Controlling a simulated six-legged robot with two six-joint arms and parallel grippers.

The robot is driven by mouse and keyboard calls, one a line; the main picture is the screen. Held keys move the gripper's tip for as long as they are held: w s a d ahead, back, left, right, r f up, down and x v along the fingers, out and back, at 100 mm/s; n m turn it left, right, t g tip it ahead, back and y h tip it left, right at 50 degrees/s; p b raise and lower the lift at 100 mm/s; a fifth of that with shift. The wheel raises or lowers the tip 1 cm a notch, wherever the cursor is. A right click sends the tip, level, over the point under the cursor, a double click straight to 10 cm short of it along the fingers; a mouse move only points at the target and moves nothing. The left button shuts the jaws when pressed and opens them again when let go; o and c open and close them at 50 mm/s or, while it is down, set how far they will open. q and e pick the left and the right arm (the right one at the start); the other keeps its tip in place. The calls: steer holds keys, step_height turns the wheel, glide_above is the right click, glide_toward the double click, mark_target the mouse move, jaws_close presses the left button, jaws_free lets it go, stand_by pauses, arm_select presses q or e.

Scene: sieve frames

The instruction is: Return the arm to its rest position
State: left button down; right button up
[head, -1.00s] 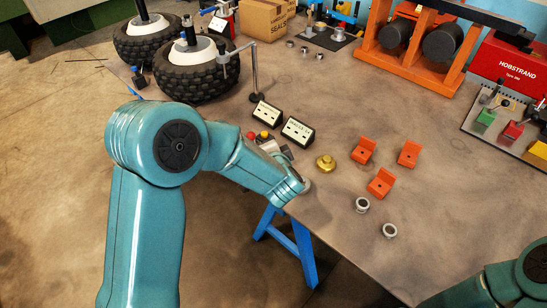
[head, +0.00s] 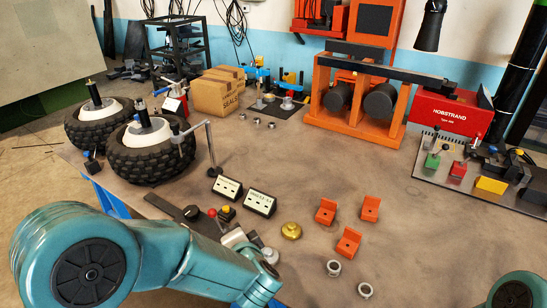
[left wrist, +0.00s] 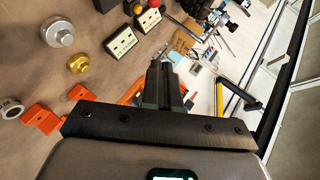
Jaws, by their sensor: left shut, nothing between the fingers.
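My left arm (head: 90,265) enters the head view at the lower left, bent, with its forearm reaching right along the table's near edge. I cannot make out its gripper clearly there. In the left wrist view the left gripper (left wrist: 163,72) has its dark fingers together, with nothing between them. The fingers look clear of the table items. Only a rounded teal part of my right arm (head: 517,290) shows at the lower right; its gripper is out of view.
Orange brackets (head: 348,242), a brass piece (head: 291,231), metal rings (head: 334,268) and two label blocks (head: 260,203) lie near the arm. Tyres (head: 150,152) stand left. An orange stand (head: 398,138) and red case (head: 450,113) stand behind. The table's middle is clear.

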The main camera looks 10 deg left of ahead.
arm_select(q)
steer(key=s+a+f+g, duration=0.2)
steer(key=a+f, duration=0.2)
steer(key=f, duration=0.3)
steer(key=s+a+f+g, duration=0.1)
steer(key=s+a+f, duration=0.15)
steer(key=f, duration=0.55)
steer(key=s+d+f+n+g+h, duration=0.1)
steer(key=s+d+f+h, duration=0.15)
steer(key=f, duration=0.25)
steer(key=s+d+f+g+h, duration=0.1)
steer(key=s+f+h, duration=0.25)
steer(key=f, duration=0.25)
steer(key=s+d+f+n+g+h, duration=0.2)
steer(key=s+d+n+g+h, duration=0.2)
steer(key=s+d+n, duration=0.4)
steer(key=s+d+g, duration=0.1)
steer(key=s+d, duration=0.1)
steer(key=s, duration=0.2)
steer(key=shift+s+n+h, duration=0.4)
steer(key=shift+w+f, duration=0.1)
